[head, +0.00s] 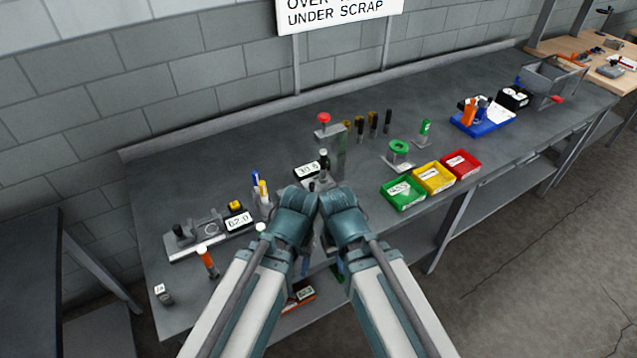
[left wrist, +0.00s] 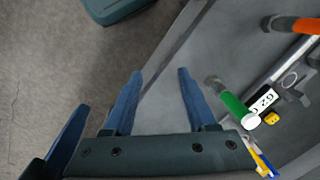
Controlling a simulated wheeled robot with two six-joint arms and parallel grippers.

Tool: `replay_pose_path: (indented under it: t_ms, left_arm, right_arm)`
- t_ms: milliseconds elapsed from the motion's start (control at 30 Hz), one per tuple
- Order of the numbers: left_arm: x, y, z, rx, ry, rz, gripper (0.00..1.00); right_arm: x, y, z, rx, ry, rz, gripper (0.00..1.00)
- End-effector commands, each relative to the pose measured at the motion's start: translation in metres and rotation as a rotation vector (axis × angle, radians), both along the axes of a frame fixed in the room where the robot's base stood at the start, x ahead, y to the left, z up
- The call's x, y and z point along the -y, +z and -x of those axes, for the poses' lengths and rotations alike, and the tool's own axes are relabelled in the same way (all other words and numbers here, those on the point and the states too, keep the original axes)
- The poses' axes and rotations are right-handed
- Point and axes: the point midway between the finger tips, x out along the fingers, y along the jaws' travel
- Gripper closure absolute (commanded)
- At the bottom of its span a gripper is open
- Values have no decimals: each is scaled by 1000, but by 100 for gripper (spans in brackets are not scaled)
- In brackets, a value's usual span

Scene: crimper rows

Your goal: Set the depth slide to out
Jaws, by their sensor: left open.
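The depth slide cannot be singled out. A fixture with a black-topped upright handle (head: 323,160) and a white readout (head: 307,170) stands at mid-bench, its front partly hidden by my wrists. Another fixture, a grey slide-like rail (head: 205,232) with a readout showing about 62.0 (head: 239,221), lies to the left. That readout also shows in the left wrist view (left wrist: 263,100). My left gripper (left wrist: 160,72) is open and empty, over the bench's front edge. In the head view, my right wrist (head: 343,213) is beside the left one; its fingertips are hidden.
An orange-handled tool (head: 207,262) stands front left. A green-handled tool (left wrist: 236,108) is right of my left fingers. Green (head: 404,203), yellow (head: 434,187) and red (head: 461,172) bins line the front right. A red-knobbed post (head: 324,118) stands behind.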

Motion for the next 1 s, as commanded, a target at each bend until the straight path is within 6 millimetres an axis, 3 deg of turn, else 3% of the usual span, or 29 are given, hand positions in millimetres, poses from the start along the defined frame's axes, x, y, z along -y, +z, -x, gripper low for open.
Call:
replay_pose_path:
  t_ms: [367, 433, 467, 533, 700, 800, 900, 1000]
  left_arm:
    - [0, 0, 0, 0, 0, 0, 43]
    - [2, 3, -7, 8, 1, 5, 43]
    - [4, 6, -17, 18, 2, 12, 43]
    - [11, 18, -54, 61, 7, 43, 43]
    - [26, 54, -178, 234, 28, 143, 43]
    - [27, 70, -233, 321, 40, 186, 43]
    - [25, 80, -265, 379, 47, 212, 43]
    - [24, 83, -277, 403, 50, 222, 43]
  right_arm:
    - [0, 0, 0, 0, 0, 0, 100]
    - [0, 3, 0, 0, 0, 0, 100]
    - [0, 6, 0, 0, 0, 0, 100]
    - [0, 18, 0, 0, -1, 0, 100]
    - [0, 50, 0, 0, -3, -1, 100]
    - [0, 62, 0, 0, -4, -1, 100]
    - [0, 67, 0, 0, -5, -1, 100]
    - [0, 68, 0, 0, -5, -1, 100]
